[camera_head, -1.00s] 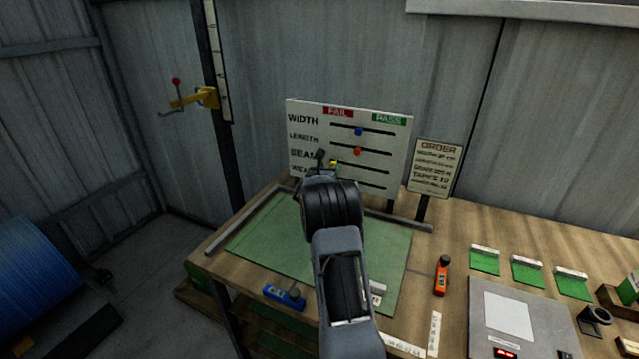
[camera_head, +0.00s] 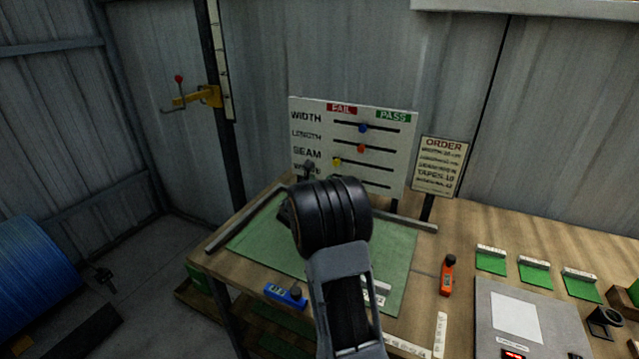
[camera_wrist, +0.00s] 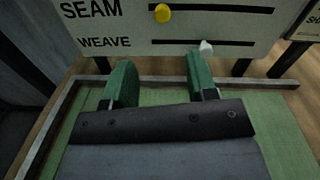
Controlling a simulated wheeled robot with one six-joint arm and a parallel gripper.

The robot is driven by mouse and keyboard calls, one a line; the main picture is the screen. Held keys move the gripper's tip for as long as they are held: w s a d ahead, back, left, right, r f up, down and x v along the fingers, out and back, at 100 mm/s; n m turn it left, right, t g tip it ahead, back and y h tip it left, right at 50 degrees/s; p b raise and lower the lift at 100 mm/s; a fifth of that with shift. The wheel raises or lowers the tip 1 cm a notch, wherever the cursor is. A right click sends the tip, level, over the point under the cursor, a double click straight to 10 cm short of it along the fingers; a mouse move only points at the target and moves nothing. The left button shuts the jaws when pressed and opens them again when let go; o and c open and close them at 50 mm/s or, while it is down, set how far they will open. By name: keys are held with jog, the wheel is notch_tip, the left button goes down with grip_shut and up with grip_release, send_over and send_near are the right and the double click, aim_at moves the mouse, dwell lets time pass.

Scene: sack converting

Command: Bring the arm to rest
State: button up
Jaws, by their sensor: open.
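My gripper (camera_wrist: 162,84) shows in the wrist view with two green fingers held apart and nothing between them. It faces the lower part of the white check board (camera_wrist: 105,30), near the SEAM and WEAVE rows. A yellow knob (camera_wrist: 162,13) sits on the SEAM slot and a pale knob (camera_wrist: 206,46) on the WEAVE slot. In the head view my arm reaches over the green mat (camera_head: 265,240) toward the board (camera_head: 312,120), and its dark wrist hides the gripper's fingers. A blue knob (camera_head: 363,128) and an orange knob (camera_head: 361,148) sit on the upper slots.
On the bench are a blue tool (camera_head: 284,295), an orange tool (camera_head: 447,275), a grey scale (camera_head: 545,325) and several green samples (camera_head: 535,270). An order sign (camera_head: 440,165) stands right of the board. A metal rail (camera_wrist: 60,120) edges the mat.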

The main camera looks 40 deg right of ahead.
dwell(0.3)
jog(key=s+f+m+g+y, duration=0.1)
jog(key=s+f+m+g, duration=0.55)
jog(key=m, duration=0.25)
jog(key=s+a+f+m+g+y, duration=0.1)
jog(key=s+a+m+g+y, duration=0.2)
jog(key=s+a+m+y, duration=0.35)
jog(key=s+a+r+m+t+y, duration=0.2)
jog(key=s+a+m+y, duration=0.2)
jog(key=a, duration=0.8)
jog(key=s+a+r+m+t+y, duration=0.2)
jog(key=s+a+m, duration=0.4)
jog(key=a, duration=0.6)
jog(key=shift+s+a+r+y, duration=0.2)
jog(key=shift+s+r+y, duration=0.55)
jog(key=shift+s+y, duration=0.55)
jog(key=shift+s+h, duration=0.1)
jog(key=shift+h, duration=0.15)
